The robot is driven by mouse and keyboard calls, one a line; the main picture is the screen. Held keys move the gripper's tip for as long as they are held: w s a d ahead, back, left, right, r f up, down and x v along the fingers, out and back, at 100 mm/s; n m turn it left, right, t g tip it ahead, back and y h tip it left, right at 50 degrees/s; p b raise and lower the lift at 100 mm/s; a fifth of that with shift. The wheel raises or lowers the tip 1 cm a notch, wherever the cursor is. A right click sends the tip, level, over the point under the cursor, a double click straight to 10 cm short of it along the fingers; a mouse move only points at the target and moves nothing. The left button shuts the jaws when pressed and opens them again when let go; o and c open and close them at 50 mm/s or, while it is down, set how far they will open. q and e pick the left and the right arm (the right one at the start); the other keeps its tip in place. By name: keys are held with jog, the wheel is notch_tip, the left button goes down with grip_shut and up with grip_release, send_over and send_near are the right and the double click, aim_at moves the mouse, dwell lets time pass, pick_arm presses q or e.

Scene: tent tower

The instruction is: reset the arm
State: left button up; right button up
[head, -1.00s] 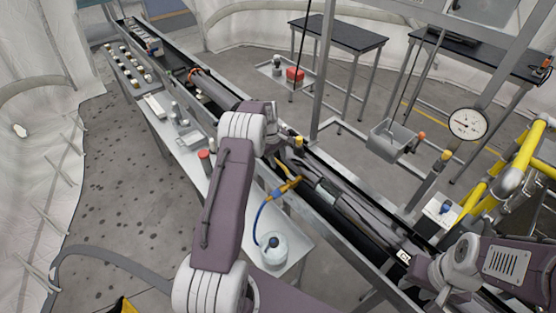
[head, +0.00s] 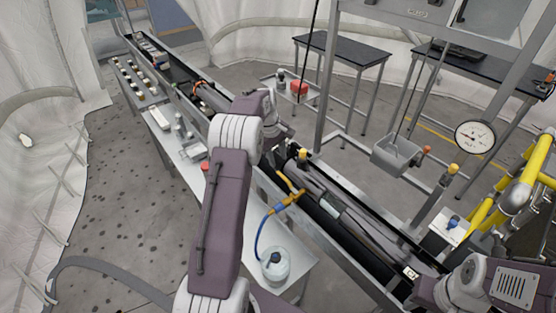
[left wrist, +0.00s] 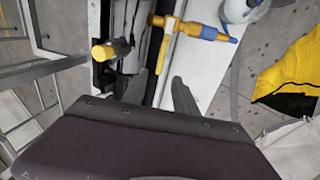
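My left arm (head: 222,205), purple and white, reaches up the middle of the head view. Its gripper (head: 284,133) is over the long trough, just above a yellow cap (head: 303,154). In the left wrist view, the two dark fingers (left wrist: 160,94) stand apart with nothing between them. The yellow cap (left wrist: 110,50) and a brass hose fitting (left wrist: 195,30) lie beyond the fingertips. My right arm (head: 480,285) is at the lower right of the head view, by the trough's near end. Its fingers are not clear.
The trough (head: 345,245) holds long dark tubes and runs diagonally beside a white bench (head: 180,150). A bottle (head: 275,264) with a blue hose stands on the bench. A gauge (head: 475,137), metal posts and yellow pipes (head: 520,180) crowd the right side. Floor at left is clear.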

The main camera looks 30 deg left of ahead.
pick_arm(q)
jog(key=w+d+r+m+b, duration=0.1)
jog(key=d+r+b, duration=0.1)
jog(key=d+r, duration=0.25)
jog(key=s+d+m+b, duration=0.1)
jog(key=s+d+m, duration=0.2)
jog(key=s+d, duration=0.65)
jog(key=s+d+f+m, duration=0.1)
jog(key=s+f+m, duration=0.3)
jog(key=s, duration=0.5)
jog(key=s+d+f+m+b, duration=0.1)
jog(key=s+f+m, duration=0.4)
jog(key=s, duration=0.4)
jog(key=shift+s+f+g+y, duration=0.15)
jog(key=shift+f+g+y, duration=0.2)
jog(key=shift+f, duration=0.25)
jog(key=shift+s, duration=0.1)
